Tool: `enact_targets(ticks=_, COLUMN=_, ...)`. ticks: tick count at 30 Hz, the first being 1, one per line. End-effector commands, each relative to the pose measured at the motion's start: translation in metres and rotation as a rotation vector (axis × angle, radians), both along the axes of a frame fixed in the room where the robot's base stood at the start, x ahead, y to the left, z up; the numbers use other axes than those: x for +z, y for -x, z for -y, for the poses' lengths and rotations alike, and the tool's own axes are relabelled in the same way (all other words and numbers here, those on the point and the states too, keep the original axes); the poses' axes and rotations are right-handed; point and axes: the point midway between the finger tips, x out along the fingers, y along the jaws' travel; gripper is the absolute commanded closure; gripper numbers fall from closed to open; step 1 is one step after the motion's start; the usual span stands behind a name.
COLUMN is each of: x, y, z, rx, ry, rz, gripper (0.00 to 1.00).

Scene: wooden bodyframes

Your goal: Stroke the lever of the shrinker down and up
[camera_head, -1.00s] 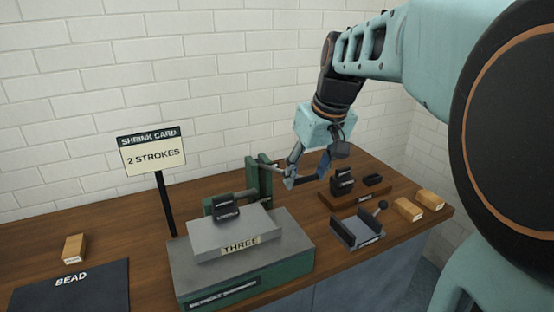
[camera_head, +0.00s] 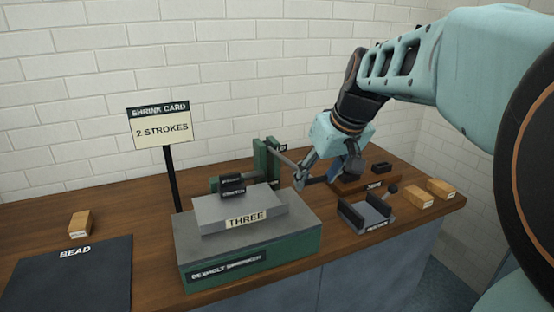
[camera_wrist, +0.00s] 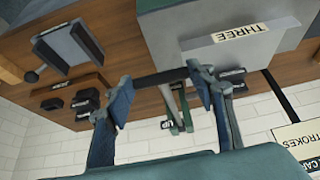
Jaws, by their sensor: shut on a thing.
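The shrinker is a green and grey machine (camera_head: 300,247) with a grey top block marked THREE (camera_head: 262,212) and black jaws (camera_head: 232,188) behind it. A green post (camera_head: 260,160) at its back right carries the grey lever (camera_head: 283,161), which slopes down to the right toward my gripper (camera_head: 303,178). In the wrist view, my gripper (camera_wrist: 162,92) is shut on the lever's dark crossbar (camera_wrist: 160,77), which lies between the two fingertips. The lever's grey rod (camera_wrist: 168,98) runs from there toward the post, beside a small UP label (camera_wrist: 167,125).
A sign (camera_head: 160,130) reads SHRINK CARD, 2 STROKES. A grey cradle with a knob (camera_head: 367,214), a wooden stand with black blocks (camera_head: 350,187) and wooden blocks (camera_head: 440,190) lie right. A dark BEAD mat (camera_head: 70,280) and a wooden block (camera_head: 80,223) lie left.

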Motion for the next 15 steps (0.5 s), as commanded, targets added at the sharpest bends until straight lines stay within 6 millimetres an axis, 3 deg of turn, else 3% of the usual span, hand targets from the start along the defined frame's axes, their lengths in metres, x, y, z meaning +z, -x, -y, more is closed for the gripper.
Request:
enact_targets(ticks=1, x=-0.0108, y=0.0058, z=0.0021, rx=0.0, ry=0.002, rz=-0.029, gripper=0.93)
enact_targets(ticks=7, x=-0.0117, y=0.0057, z=0.0026, rx=0.0, ry=0.003, rz=-0.031, gripper=0.93)
enact_targets(ticks=8, x=-0.0118, y=0.0057, z=0.0025, rx=0.0, ry=0.003, rz=-0.031, gripper=0.49)
enact_targets(ticks=12, x=-0.0104, y=0.0047, z=0.0018, rx=0.0, ry=0.001, rz=-0.026, gripper=0.33)
enact_targets(ticks=15, x=-0.0086, y=0.0041, z=0.0013, rx=0.0, ry=0.001, rz=-0.022, gripper=0.32)
